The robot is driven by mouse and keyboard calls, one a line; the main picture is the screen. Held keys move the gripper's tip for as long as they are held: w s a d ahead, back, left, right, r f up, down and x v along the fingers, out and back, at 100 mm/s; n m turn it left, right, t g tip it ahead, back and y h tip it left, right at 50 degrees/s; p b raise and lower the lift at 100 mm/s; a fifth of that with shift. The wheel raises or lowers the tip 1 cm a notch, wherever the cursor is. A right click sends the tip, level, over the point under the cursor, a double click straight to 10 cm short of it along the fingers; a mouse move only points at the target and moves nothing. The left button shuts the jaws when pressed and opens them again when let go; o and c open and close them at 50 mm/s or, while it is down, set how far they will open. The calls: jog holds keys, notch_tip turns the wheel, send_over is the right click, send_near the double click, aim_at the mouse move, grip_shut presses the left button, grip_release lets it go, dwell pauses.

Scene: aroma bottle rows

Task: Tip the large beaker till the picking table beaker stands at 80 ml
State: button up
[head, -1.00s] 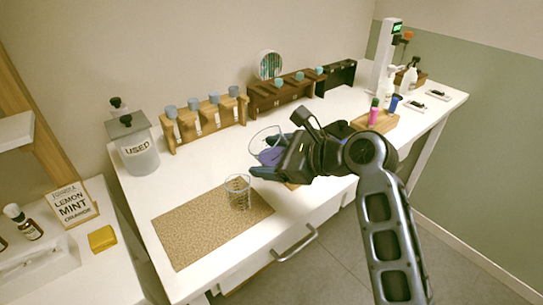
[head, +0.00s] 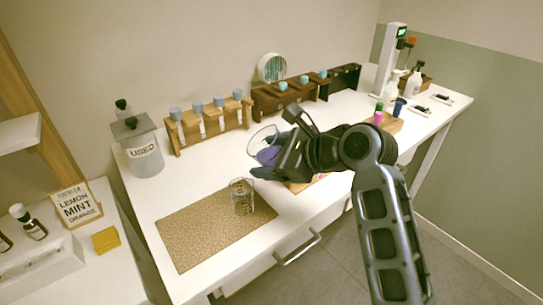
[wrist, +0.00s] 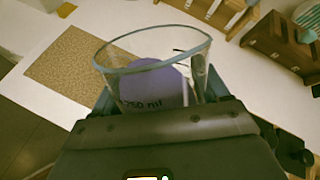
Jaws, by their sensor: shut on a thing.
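My gripper (head: 262,165) is shut on the large beaker (head: 263,140), a clear glass vessel with purple liquid inside, and holds it above the table, tilted in the head view. The picking table beaker (head: 241,197), small and clear, stands upright on the brown mat (head: 195,235), below and left of the large beaker. I cannot read its level, and no purple shows in it. No stream is visible between the beakers.
A wooden rack (head: 207,130) of blue-capped bottles and a dark rack (head: 285,98) stand along the back. A grey-lidded "USED" container (head: 143,155) is at the left. The left part of the mat is clear. A drawer handle (head: 298,246) juts from the front.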

jog(key=shift+a+f+n+h+b, duration=0.1)
jog(key=shift+f+n+h+b, duration=0.25)
jog(key=shift+h+b, duration=0.4)
dwell(0.4)
jog(key=shift+f+n+h+b, duration=0.35)
jog(key=shift+h+b, duration=0.3)
jog(key=shift+b, duration=0.45)
dwell(0.4)
jog(key=shift+r+p, duration=0.15)
jog(key=shift+p, duration=0.75)
jog(key=shift+p, duration=0.65)
dwell(1.0)
jog(key=shift+h+p, duration=0.3)
jog(key=shift+p, duration=1)
dwell(1.5)
